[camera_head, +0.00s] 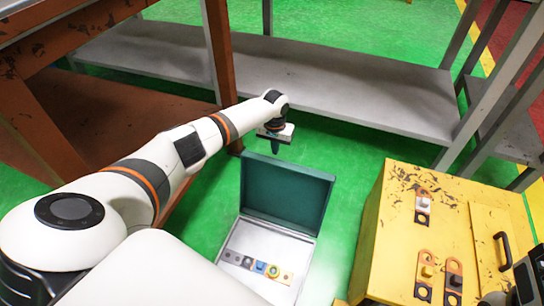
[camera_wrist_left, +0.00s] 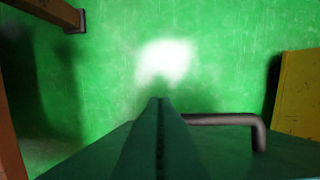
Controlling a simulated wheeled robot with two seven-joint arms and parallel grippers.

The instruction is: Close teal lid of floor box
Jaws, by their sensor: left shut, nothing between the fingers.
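The floor box (camera_head: 244,246) stands on the green floor with its pale inside showing. Its teal lid (camera_head: 285,190) stands open and raised at the box's far side. My left gripper (camera_head: 275,149) is shut and empty, pointing down near the lid's top edge. In the left wrist view the shut fingers (camera_wrist_left: 160,105) show above the dark teal lid (camera_wrist_left: 100,150), with a dark bar handle (camera_wrist_left: 230,119) to their right. I cannot tell whether the fingertips touch the lid. My right gripper's fingers are not in view.
A row of small coloured parts (camera_head: 260,267) lies in the box. A worn yellow cabinet (camera_head: 385,230) with small parts on top stands to the right. A grey shelf (camera_head: 330,100) runs behind, and a brown table leg (camera_head: 220,60) stands at left. Green floor lies around the box.

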